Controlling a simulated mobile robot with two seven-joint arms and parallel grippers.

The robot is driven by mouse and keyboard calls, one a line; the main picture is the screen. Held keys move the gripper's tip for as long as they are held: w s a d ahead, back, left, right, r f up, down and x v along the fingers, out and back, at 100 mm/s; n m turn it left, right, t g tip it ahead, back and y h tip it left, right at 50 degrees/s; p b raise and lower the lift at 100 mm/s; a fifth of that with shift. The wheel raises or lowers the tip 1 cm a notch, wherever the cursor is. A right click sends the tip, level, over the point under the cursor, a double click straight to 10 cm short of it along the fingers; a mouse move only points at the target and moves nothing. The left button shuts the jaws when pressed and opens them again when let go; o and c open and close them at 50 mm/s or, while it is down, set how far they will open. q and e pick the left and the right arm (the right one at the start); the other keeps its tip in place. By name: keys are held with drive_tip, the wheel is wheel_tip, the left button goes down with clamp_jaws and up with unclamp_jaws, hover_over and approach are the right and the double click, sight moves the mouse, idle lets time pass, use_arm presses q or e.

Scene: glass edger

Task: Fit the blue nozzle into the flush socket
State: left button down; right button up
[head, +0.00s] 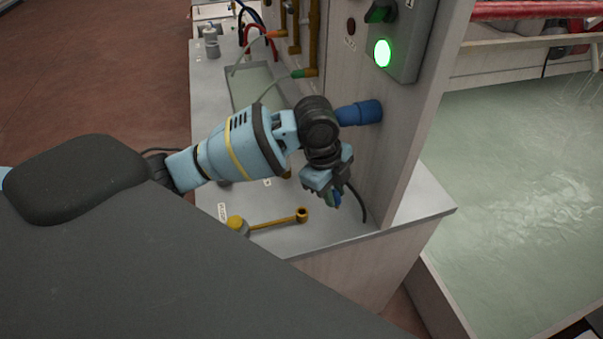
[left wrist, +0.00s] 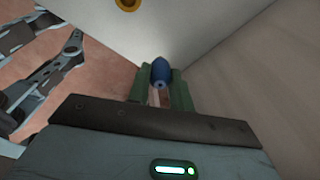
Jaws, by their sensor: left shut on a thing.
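My left gripper (head: 334,196) is shut on the small blue nozzle (head: 337,200), low beside the wooden side panel and above the counter's near end. In the left wrist view the nozzle (left wrist: 160,72) sits between the two green finger pads (left wrist: 160,88), with its rounded blue end showing. A blue cylindrical fitting (head: 362,112) sticks out of the panel above the gripper, apart from the nozzle. I cannot tell whether it is the flush socket; no other socket is clear. My right gripper cannot be made out.
A brass ring-ended wrench (head: 275,222) lies on the grey counter (head: 330,236), near a yellow-capped piece (head: 236,224). Coloured hoses and brass pipes (head: 312,45) stand behind. A green-lit switch box (head: 400,40) is on the panel. A water tank (head: 510,170) lies right.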

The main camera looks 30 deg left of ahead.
use_arm(q)
drive_tip(key=s+a+r+m+g+y, duration=0.1)
drive_tip(key=s+a+r+m+y, duration=0.1)
drive_tip(key=a+r, duration=0.3)
drive_tip(key=shift+s+a+m+g, duration=0.3)
drive_tip(key=shift+s+a+m, duration=0.2)
drive_tip(key=shift+s, duration=0.1)
drive_tip(key=shift+f+b, duration=0.3)
drive_tip(key=shift+f, duration=2.7)
drive_tip(key=shift+f, duration=1.55)
drive_tip(key=c, duration=1.2)
unclamp_jaws()
drive_tip(key=shift+o, duration=0.2)
wheel_tip(320, 180, up, 8)
drive_tip(key=shift+p, duration=0.3)
